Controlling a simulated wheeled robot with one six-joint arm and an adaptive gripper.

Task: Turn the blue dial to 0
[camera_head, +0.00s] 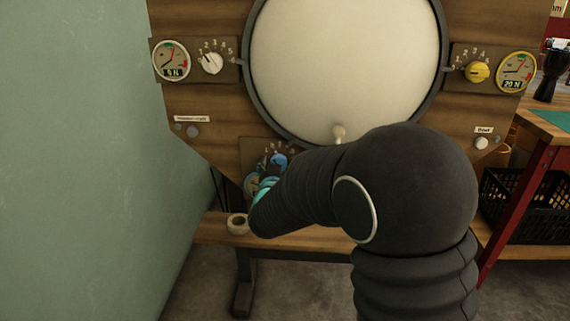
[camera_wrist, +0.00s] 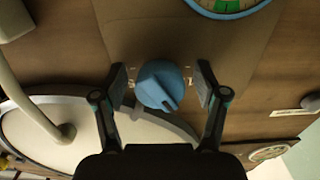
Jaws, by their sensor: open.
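The blue dial (camera_head: 279,161) is on the wooden panel below the big drum, partly hidden by my arm in the head view. In the wrist view the blue dial (camera_wrist: 157,82) sits between the two fingers of my gripper (camera_wrist: 161,84). The gripper is open, with a gap on each side of the dial. A slot on the dial points to the lower right of the wrist view. The numbers beside the dial are mostly hidden. A blue-rimmed gauge (camera_wrist: 228,6) shows in part at the wrist view's top edge.
A white dial (camera_head: 211,62) and gauge (camera_head: 172,61) are at left, and a yellow dial (camera_head: 477,72) and gauge (camera_head: 517,71) at right. A tape roll (camera_head: 237,223) lies on the ledge below. The drum (camera_head: 345,60) fills the panel's middle. A green wall is at left.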

